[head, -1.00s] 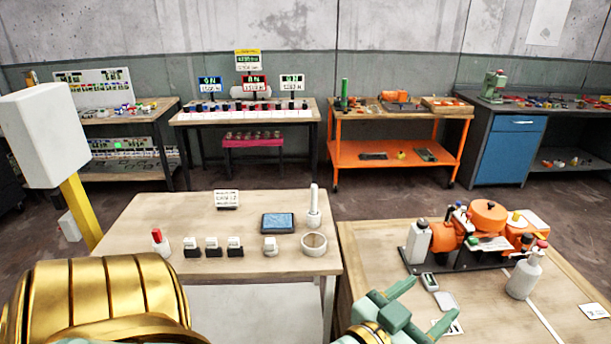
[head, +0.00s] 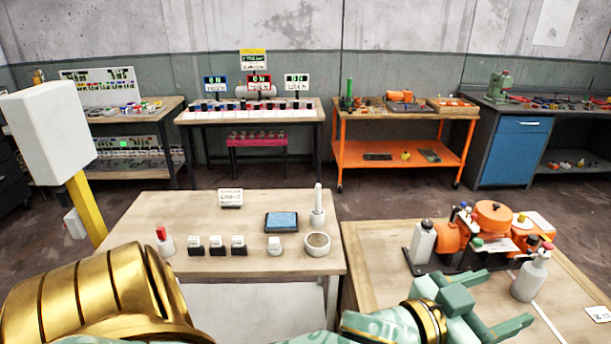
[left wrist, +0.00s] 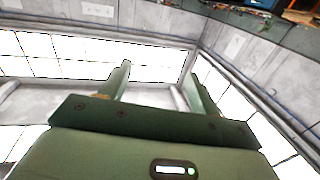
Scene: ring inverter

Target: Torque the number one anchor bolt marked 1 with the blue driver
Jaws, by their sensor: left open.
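My left gripper (head: 504,298) is open and empty, over the front of the right-hand wooden table. Its two green fingers also show in the left wrist view (left wrist: 158,85), pointing at the ceiling with nothing between them. I cannot make out a blue driver for sure. A row of small dark-topped items stands on a white rack (head: 250,114) on the back table, under a blue-framed sign (head: 215,84), a red-framed sign (head: 261,84) and a white sign (head: 297,84). No bolt marked 1 can be read. My right gripper is not in view.
An orange machine (head: 493,215) on a dark base and a white bottle (head: 530,276) stand near my left gripper. The near table (head: 150,205) holds several small blocks, a blue pad (head: 282,222) and a round cup (head: 317,243). An orange cart (head: 360,153) stands behind.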

